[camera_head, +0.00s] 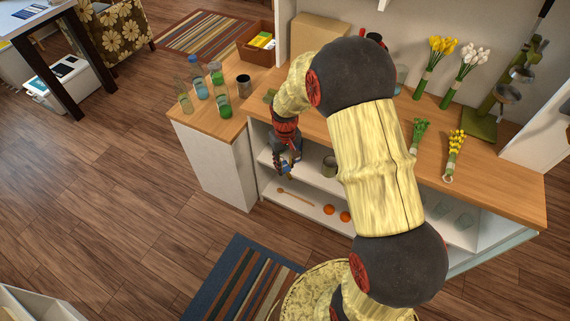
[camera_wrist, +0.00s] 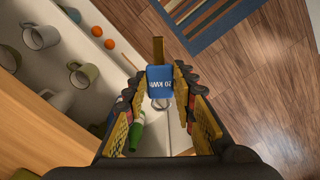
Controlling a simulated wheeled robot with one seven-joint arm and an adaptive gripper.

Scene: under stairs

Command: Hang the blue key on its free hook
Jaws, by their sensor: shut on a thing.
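The blue key (camera_wrist: 160,80) is in the wrist view, with a blue lettered tag, a metal ring below it and a brass-coloured strip above it. My gripper (camera_wrist: 161,77) is shut on the tag, its yellow-padded fingers on either side. In the head view my gripper (camera_head: 285,168) points down in front of the open shelves, near the left end of the counter. Only a small bit of blue shows there between the fingers. I cannot make out a free key hook in either view; my arm hides part of the counter and the back wall.
The wooden counter (camera_head: 500,187) holds bottles, a brown crate (camera_head: 257,45), flower bunches and a green stand (camera_head: 480,122) with hanging metal items. A striped rug (camera_head: 240,280) lies on the open floor.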

